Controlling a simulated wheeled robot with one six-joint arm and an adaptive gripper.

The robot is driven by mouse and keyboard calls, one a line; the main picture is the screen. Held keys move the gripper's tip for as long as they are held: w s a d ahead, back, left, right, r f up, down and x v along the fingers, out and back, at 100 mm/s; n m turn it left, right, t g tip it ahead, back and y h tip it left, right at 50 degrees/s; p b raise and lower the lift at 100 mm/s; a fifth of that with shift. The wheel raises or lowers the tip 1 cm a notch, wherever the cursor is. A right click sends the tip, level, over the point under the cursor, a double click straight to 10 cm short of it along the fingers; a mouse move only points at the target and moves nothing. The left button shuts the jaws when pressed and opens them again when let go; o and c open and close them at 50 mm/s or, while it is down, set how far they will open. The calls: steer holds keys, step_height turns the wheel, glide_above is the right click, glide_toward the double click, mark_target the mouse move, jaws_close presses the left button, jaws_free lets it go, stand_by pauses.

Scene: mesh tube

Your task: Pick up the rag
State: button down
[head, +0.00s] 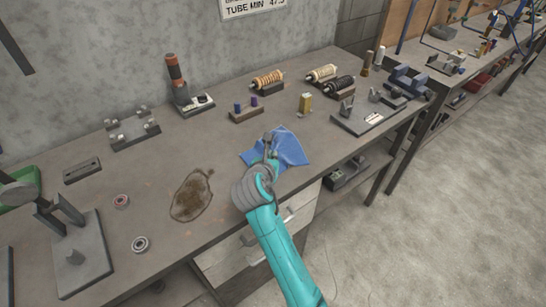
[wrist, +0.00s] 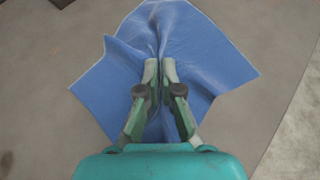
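The blue rag (head: 291,150) lies on the workbench near its front edge, creased and partly raised. In the wrist view the rag (wrist: 205,50) fills the middle, with folds running to my fingertips. My gripper (wrist: 160,72) points down at the rag, its two fingers close together with a pinched ridge of cloth between them. In the head view my gripper (head: 270,142) is over the rag's left part and hides some of it. The rag's outer parts appear spread on the bench top.
A dark brown stain (head: 191,196) is on the workbench (head: 150,235) left of my gripper. A block with purple pegs (head: 246,110), a yellow part (head: 305,103) and a grey fixture (head: 368,113) stand behind the rag.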

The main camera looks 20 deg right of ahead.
step_height(320, 180, up, 12)
steer(key=shift+f, duration=0.25)
stand_by(0.3)
step_height(320, 180, up, 9)
stand_by(0.4)
steer(key=shift+a, duration=0.1)
